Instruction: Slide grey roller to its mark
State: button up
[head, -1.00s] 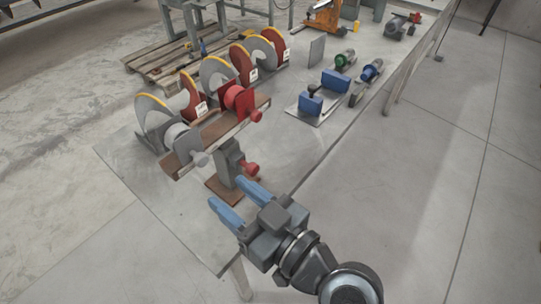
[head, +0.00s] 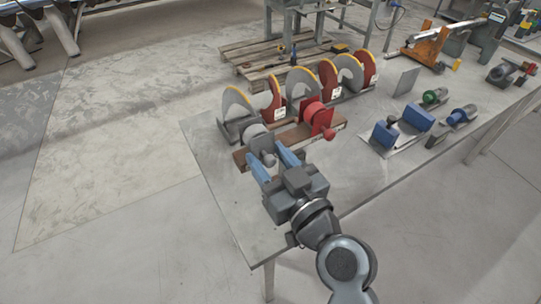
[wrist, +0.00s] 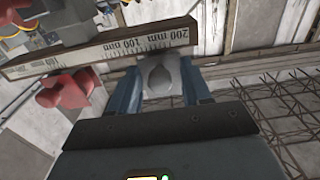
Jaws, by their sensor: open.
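The grey roller (head: 257,138) sits at the left end of a brown rail (head: 290,141), below the augers. Its grey knob (wrist: 160,75) lies between my blue fingers in the wrist view, below the rail's scale (wrist: 110,47). My gripper (head: 272,160) is open around this knob; I cannot tell whether either finger touches it. The red roller (head: 318,114) sits further right on the rail, and its red knob shows in the wrist view (wrist: 68,88). The scale reads 100 mm and 200 mm, with the grey knob near the 200 mm end. I cannot make out a target mark.
Grey and red auger flights (head: 240,105) with yellow edges stand in a row behind the rail. A blue vise-like fixture (head: 400,127) and green and blue cylindrical tools lie to the right. The bare tabletop (head: 215,155) shows at the left.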

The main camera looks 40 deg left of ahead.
grip_shut()
dwell(0.4)
